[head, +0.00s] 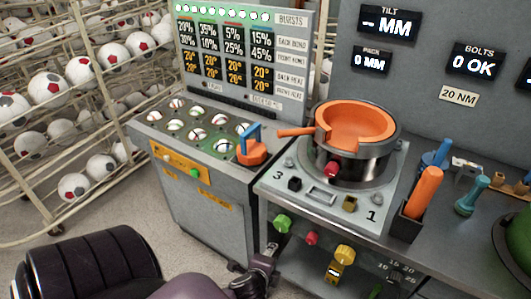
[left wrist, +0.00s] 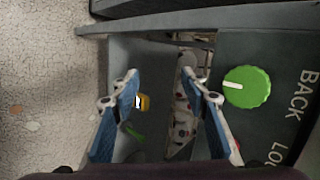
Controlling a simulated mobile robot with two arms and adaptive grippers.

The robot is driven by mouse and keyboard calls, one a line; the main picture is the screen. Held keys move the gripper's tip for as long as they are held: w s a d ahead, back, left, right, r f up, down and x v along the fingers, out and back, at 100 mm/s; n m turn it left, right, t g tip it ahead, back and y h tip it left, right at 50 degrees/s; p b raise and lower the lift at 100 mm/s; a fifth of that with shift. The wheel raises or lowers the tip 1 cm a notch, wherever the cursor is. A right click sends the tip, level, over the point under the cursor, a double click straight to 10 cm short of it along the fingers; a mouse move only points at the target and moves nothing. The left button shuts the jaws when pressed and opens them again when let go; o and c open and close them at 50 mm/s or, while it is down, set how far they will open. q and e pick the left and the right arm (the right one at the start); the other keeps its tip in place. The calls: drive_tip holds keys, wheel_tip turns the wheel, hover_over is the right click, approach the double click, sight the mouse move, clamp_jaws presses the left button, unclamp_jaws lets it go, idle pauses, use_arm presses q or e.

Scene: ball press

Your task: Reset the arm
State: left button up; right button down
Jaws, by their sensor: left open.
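My left arm comes in from the bottom of the head view, and my left gripper (head: 262,270) is low in front of the grey cabinet, below the worktop. In the left wrist view my left gripper (left wrist: 160,78) is open, its two blue-padded fingers apart with nothing held between them. A green knob (left wrist: 247,87) is to the right of the fingers, on a dark panel marked BACK. The round press (head: 355,135), with an orange ring and an orange side handle (head: 295,132), stands on the worktop above the gripper. My right gripper is in neither view.
A ball rack (head: 75,110) stands at the left. An orange-handled tool (head: 425,190) stands in a dark holder.

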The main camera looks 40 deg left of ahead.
use_arm(q)
drive_tip(key=shift+s+a+f, duration=0.1)
drive_tip(key=shift+s+f, duration=0.1)
drive_tip(key=shift+f, duration=0.45)
